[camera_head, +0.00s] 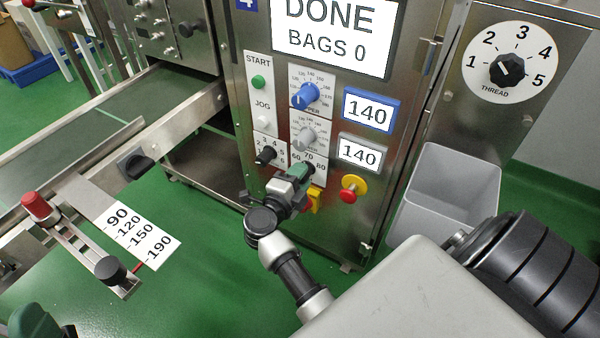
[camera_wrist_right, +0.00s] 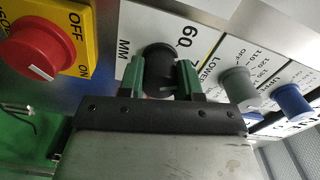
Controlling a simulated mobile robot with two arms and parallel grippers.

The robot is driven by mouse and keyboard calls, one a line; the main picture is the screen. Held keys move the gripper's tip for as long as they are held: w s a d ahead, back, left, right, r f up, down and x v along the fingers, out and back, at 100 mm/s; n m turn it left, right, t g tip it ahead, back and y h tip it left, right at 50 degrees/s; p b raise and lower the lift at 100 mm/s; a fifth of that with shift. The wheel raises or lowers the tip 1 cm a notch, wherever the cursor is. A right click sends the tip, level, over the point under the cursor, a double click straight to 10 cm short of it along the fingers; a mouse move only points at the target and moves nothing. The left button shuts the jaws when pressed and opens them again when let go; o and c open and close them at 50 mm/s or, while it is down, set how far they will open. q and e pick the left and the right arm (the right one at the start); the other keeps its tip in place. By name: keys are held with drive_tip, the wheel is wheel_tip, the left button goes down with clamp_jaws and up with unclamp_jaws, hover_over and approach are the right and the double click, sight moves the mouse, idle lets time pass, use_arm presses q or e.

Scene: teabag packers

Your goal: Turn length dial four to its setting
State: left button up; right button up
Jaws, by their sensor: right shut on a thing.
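The length dial is a black knob (camera_wrist_right: 158,70) on a white plate marked MM and 60 in the right wrist view. In the head view its plate (camera_head: 309,156) shows 60, 70 and 80, and the knob is largely covered by my gripper. My right gripper (camera_wrist_right: 160,80) has its green fingers closed on both sides of the knob; it also shows in the head view (camera_head: 298,178). The knob's pointer cannot be made out. The number 4 (camera_head: 247,4) is on the machine's top left. A dark green piece of my left gripper (camera_head: 35,322) shows at the lower left edge.
A blue dial (camera_head: 305,95) and a grey dial (camera_head: 308,136) sit above, beside displays reading 140. A small black selector (camera_head: 266,155) is left. A red switch (camera_wrist_right: 40,52) on yellow and a red stop button (camera_head: 348,195) are close. A grey bin (camera_head: 445,205) stands right.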

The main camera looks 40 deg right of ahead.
drive_tip(key=shift+f, duration=0.1)
idle(0.4)
drive_tip(key=o, duration=0.9)
